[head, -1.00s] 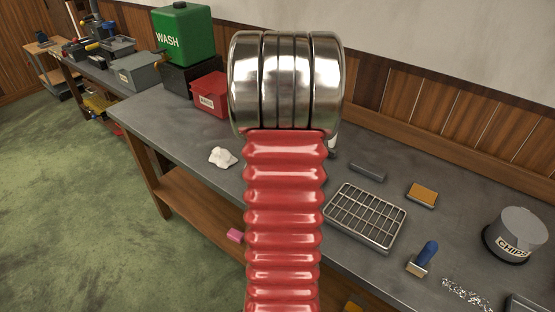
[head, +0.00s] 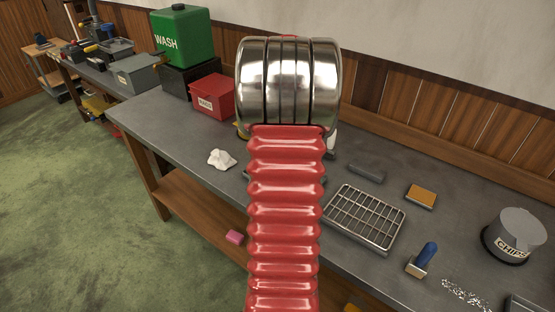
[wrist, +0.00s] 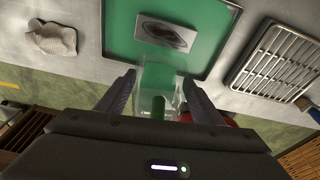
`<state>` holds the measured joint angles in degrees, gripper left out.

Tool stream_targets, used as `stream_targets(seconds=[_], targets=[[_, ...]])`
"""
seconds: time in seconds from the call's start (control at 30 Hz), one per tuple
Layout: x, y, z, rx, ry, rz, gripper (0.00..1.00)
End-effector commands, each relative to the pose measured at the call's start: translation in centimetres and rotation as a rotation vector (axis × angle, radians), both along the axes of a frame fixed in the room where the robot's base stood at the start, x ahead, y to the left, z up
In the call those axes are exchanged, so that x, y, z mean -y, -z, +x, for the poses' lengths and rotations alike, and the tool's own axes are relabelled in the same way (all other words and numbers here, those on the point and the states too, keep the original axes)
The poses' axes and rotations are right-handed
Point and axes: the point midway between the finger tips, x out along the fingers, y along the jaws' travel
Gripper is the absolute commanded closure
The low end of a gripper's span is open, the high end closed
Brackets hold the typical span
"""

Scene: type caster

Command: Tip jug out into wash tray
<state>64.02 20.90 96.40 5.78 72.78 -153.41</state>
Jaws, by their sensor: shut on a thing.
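In the wrist view, my gripper (wrist: 158,88) is shut on a clear jug (wrist: 150,103), with a finger on each side. Green shows in or through the jug; I cannot tell how much liquid it holds. The wash tray (wrist: 103,35) lies just beyond the jug, dark-rimmed, with green liquid and a pale plate with a dark oval (wrist: 167,34) in it. The jug's far end overlaps the tray's near edge in the picture. In the head view my arm hides the jug, the gripper and nearly all of the tray.
A wire rack (head: 364,217) is right of the tray, and a crumpled white cloth (head: 221,159) is left of it. A red box (head: 213,97) and green WASH container (head: 182,38) stand at the back left. A brush (head: 423,258), a sponge (head: 421,196) and a CHIPS bin (head: 514,236) are farther right.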

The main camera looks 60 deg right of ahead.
Motion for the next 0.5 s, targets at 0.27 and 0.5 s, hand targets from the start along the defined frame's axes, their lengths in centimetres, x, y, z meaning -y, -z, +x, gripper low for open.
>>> stream_targets(seconds=[0.27, 0.5], targets=[[0.57, -0.07, -0.06, 0.002, 0.003, 0.062, 0.71], [0.68, -0.22, -0.02, 0.005, 0.0, 0.087, 0.71]])
